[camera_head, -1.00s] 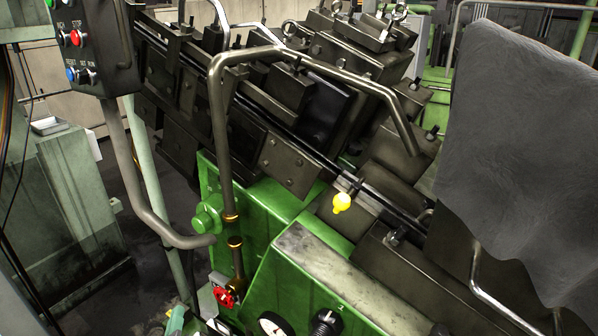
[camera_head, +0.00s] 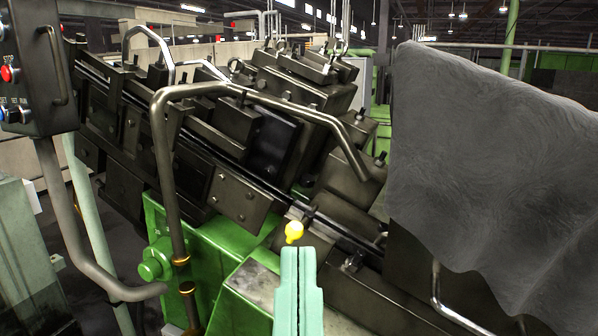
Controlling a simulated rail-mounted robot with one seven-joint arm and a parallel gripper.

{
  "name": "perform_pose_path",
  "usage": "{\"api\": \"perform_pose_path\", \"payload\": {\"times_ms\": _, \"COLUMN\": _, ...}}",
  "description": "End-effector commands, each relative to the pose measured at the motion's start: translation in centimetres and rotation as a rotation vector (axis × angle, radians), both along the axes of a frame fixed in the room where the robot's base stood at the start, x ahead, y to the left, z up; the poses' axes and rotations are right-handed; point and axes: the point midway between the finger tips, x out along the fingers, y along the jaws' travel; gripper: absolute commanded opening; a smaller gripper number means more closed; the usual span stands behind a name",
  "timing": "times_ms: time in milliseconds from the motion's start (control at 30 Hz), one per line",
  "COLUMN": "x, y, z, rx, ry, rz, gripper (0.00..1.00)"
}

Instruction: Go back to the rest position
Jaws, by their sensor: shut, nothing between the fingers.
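My gripper (camera_head: 298,252) is in the head view at the bottom middle. Its two pale green fingers point up and are closed together with nothing between them. The fingertips appear just below a yellow knob (camera_head: 294,231) on the machine; I cannot tell how far apart they are in depth. The bolt former (camera_head: 240,196) fills the middle, with dark metal blocks above a green base (camera_head: 215,237).
A bent metal pipe (camera_head: 165,160) crosses in front of the machine. A control box (camera_head: 38,75) with buttons hangs at the left. A grey cloth (camera_head: 480,150) drapes over the right side. A bent metal handle (camera_head: 450,312) is below the cloth.

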Motion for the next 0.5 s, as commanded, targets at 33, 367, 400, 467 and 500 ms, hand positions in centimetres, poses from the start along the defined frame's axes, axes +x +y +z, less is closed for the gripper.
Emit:
{"api": "perform_pose_path", "payload": {"times_ms": 33, "x": 0.0, "y": 0.0, "z": -3.2, "rx": 0.001, "ry": -0.002, "rz": 0.001, "gripper": 0.00}}
{"api": "perform_pose_path", "payload": {"times_ms": 367, "x": 0.0, "y": 0.1, "z": -0.8, "rx": 0.006, "ry": -0.003, "rz": 0.005, "gripper": 0.00}}
{"api": "perform_pose_path", "payload": {"times_ms": 400, "x": 0.0, "y": 0.1, "z": 0.4, "rx": 0.007, "ry": -0.002, "rz": 0.006, "gripper": 0.00}}
{"api": "perform_pose_path", "payload": {"times_ms": 467, "x": 0.0, "y": 0.1, "z": 2.3, "rx": 0.008, "ry": -0.002, "rz": 0.007, "gripper": 0.00}}
{"api": "perform_pose_path", "payload": {"times_ms": 500, "x": 0.0, "y": 0.1, "z": 3.7, "rx": 0.009, "ry": -0.001, "rz": 0.008, "gripper": 0.00}}
